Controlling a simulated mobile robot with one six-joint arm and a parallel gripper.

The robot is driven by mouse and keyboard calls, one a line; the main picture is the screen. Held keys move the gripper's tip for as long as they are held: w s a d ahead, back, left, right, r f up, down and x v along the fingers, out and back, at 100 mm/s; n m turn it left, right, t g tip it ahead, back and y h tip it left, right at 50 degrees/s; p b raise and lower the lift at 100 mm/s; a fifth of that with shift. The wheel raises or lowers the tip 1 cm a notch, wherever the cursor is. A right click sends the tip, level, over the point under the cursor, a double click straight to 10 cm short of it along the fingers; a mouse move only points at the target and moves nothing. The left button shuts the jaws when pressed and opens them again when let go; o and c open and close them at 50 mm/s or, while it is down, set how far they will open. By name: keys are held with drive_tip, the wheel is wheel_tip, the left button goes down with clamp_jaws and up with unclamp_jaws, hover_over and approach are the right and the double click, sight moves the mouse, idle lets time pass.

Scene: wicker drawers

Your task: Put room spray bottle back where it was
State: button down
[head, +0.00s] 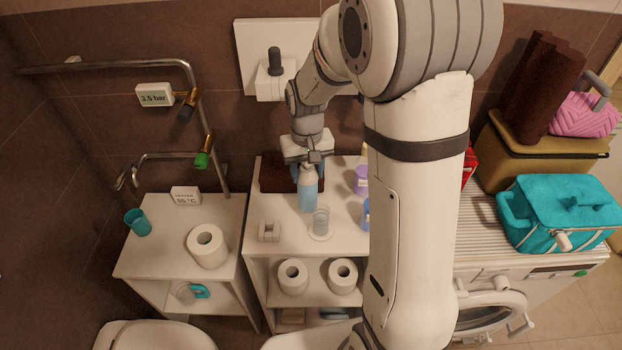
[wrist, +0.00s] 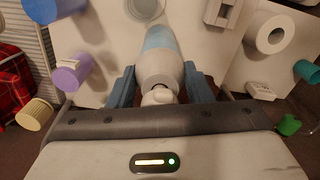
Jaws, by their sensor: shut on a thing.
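The room spray bottle (head: 308,194) is light blue with a pale upper part. It is upright over the white middle shelf top (head: 273,212), in front of a dark brown item (head: 275,172). My gripper (head: 308,162) is above it, shut on its upper part. In the wrist view the bottle (wrist: 161,52) sits between the two blue-grey fingers of my gripper (wrist: 162,78). I cannot tell whether its base touches the shelf top.
Purple (head: 361,180) and blue (head: 366,214) containers stand to the right. A toilet roll (head: 207,246) and teal cup (head: 137,222) are on the left cabinet.

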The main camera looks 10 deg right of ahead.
sight(307, 188)
drive_tip(key=shift+s+a+f, duration=0.1)
drive_tip(key=shift+s+f, duration=0.05)
drive_tip(key=shift+f, duration=1.7)
drive_tip(key=c, duration=1.2)
unclamp_jaws()
drive_tip(key=shift+f, duration=0.15)
drive_tip(key=o, duration=0.5)
